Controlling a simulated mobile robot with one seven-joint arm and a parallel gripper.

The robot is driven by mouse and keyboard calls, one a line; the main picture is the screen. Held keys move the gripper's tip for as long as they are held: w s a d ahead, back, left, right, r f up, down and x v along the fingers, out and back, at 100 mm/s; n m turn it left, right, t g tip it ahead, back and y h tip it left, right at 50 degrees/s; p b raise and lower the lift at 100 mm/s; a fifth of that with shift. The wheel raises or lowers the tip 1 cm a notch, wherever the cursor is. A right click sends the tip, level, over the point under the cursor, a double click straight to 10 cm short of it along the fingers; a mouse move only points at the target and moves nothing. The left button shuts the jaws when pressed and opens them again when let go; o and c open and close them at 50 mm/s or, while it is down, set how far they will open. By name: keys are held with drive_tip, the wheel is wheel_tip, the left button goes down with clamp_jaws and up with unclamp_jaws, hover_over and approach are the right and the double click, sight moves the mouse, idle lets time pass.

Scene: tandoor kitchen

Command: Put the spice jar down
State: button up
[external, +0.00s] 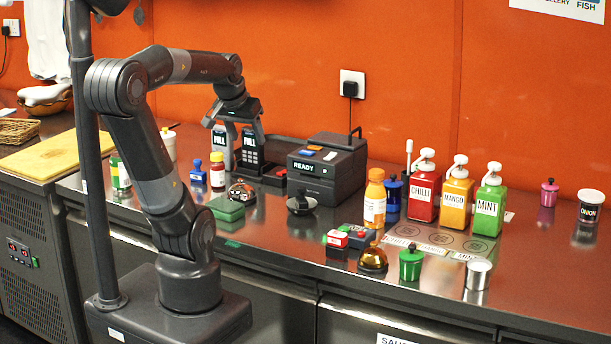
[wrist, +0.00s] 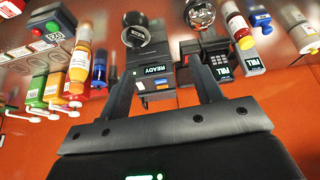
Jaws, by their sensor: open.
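My gripper (external: 243,130) is open above the counter, left of the black READY machine. In the wrist view its two fingers (wrist: 162,85) stand apart, with nothing held between them. A small jar with a pale label and red and yellow parts (external: 217,172) stands on the counter below and left of my gripper, apart from it. What seems to be the same jar shows right of the fingers in the wrist view (wrist: 238,26). Other jars are in view, and I cannot tell for certain which is the spice jar.
Card terminals marked FULL (external: 250,149) and the READY machine (external: 328,171) stand close to my gripper. Pump bottles (external: 424,193) stand to the right.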

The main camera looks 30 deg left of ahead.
drive_tip(key=s+d+m, duration=0.1)
drive_tip(key=s+d, duration=0.2)
drive_tip(key=s, duration=0.2)
drive_tip(key=shift+f, duration=0.45)
drive_tip(key=shift+s+d, duration=0.1)
idle(0.7)
